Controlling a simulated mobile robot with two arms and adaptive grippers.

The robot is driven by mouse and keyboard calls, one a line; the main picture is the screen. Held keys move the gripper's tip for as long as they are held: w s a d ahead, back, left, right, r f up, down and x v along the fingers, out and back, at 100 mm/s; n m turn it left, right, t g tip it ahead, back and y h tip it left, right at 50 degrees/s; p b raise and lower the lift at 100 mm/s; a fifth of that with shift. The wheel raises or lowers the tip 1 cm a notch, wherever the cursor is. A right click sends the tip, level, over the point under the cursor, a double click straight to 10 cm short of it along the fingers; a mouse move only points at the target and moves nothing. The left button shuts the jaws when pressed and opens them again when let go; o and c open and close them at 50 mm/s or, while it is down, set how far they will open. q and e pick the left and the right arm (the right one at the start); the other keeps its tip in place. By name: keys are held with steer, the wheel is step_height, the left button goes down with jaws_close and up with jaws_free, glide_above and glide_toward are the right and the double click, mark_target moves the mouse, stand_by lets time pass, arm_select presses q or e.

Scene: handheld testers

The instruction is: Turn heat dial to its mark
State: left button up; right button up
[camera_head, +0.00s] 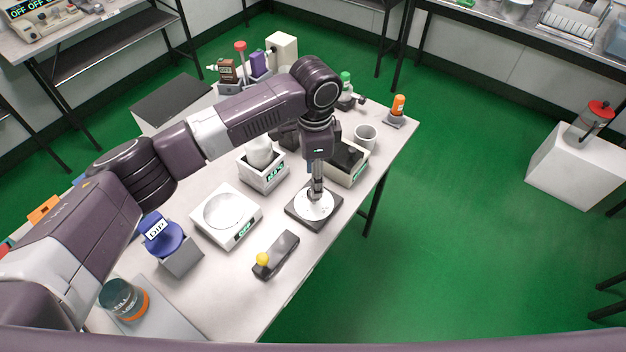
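A white round dial (322,212) sits on a dark square base (298,216) near the table's front right edge. I take it to be the heat dial, but no label is legible. My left gripper (315,192) points straight down over the middle of the dial, with its fingertips at or just above the centre. The fingers hide the dial's centre, and I cannot tell whether they touch or grip a knob. No mark on the dial can be made out clearly. My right gripper is not in view.
Beside the dial stand a lever box with a yellow knob (262,259), a white scale-like device (212,235) and a white-framed box (352,171). A cup (365,138) stands farther back. My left arm spans above the table. Green floor lies open to the right.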

arm_select(q)
step_height(320, 180, down, 4)
steer(key=shift+f, duration=0.1)
steer(key=shift+w+f, duration=0.1)
steer(key=shift+f, duration=0.4)
steer(key=c, duration=1.2)
steer(key=shift+o, duration=0.2)
steer(key=shift+p, duration=0.3)
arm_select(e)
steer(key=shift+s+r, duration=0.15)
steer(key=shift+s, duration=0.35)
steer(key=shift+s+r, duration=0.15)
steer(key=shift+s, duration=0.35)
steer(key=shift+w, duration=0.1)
